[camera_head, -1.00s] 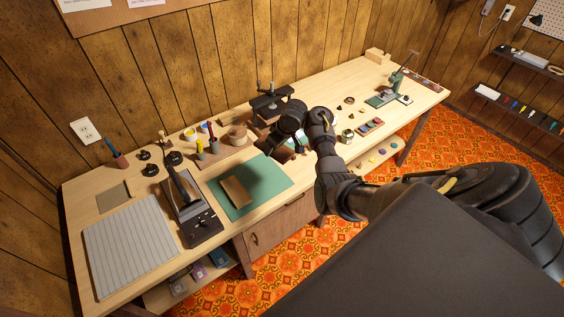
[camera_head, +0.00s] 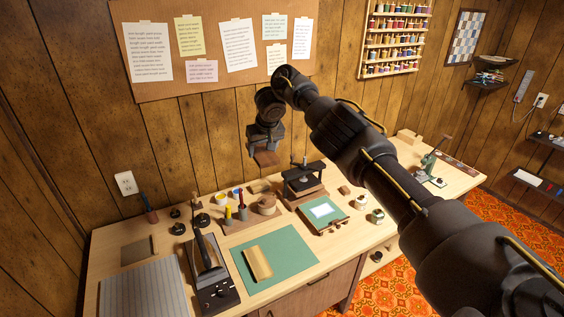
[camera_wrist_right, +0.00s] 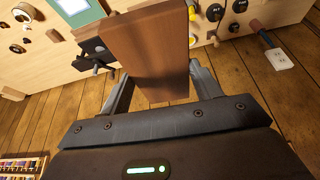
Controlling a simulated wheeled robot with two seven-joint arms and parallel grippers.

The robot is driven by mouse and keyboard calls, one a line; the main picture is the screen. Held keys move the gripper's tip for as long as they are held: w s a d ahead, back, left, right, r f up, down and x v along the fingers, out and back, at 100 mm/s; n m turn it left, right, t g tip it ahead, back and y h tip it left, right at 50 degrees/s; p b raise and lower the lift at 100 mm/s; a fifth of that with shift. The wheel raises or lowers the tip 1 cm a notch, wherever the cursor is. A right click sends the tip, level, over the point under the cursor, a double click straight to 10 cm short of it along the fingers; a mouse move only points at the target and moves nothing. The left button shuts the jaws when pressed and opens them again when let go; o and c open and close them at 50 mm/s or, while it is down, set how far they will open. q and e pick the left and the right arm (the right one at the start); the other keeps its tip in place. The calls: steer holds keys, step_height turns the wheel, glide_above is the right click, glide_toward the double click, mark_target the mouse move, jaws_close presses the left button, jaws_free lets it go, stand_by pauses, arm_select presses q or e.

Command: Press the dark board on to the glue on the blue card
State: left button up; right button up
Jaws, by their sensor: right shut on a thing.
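My right gripper (camera_head: 265,138) is raised above the back of the table, in front of the wall. It is shut on a brown board (camera_head: 267,158), held well clear of the tabletop. In the right wrist view the board (camera_wrist_right: 150,48) sits between the two fingers (camera_wrist_right: 158,88) and sticks out past them. A pale bluish-white card (camera_head: 324,211) lies on a small green board (camera_head: 341,220) in front of the black press, below and right of the gripper. I cannot make out glue on it. My left gripper is not in view.
A black screw press (camera_head: 302,180) stands behind the card. A green mat (camera_head: 290,262) with a tan block (camera_head: 258,263) lies to its left. A black lever tool (camera_head: 212,280), pots and small tools crowd the table's left and back. A pinboard (camera_head: 205,90) hangs behind.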

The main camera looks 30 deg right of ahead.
steer(key=s+a+r+n+y, duration=0.2)
steer(key=s+a+n, duration=0.4)
steer(key=s+a, duration=0.8)
steer(key=s+d+f+n+g+y+b, duration=0.1)
steer(key=s+f+n+b, duration=0.4)
steer(key=s+f, duration=0.8)
steer(key=shift+s+d+f+g+y+b, duration=0.2)
steer(key=shift+s+d+g+y+b, duration=0.2)
steer(key=shift+s+d+b, duration=0.65)
steer(key=shift+n, duration=0.4)
steer(key=f+b, duration=0.1)
steer(key=s+f+b, duration=0.1)
steer(key=f+b, duration=0.1)
steer(key=s+f+b, duration=0.1)
steer(key=f, duration=0.1)
steer(key=shift+s+f, duration=0.15)
steer(key=shift+s, duration=0.25)
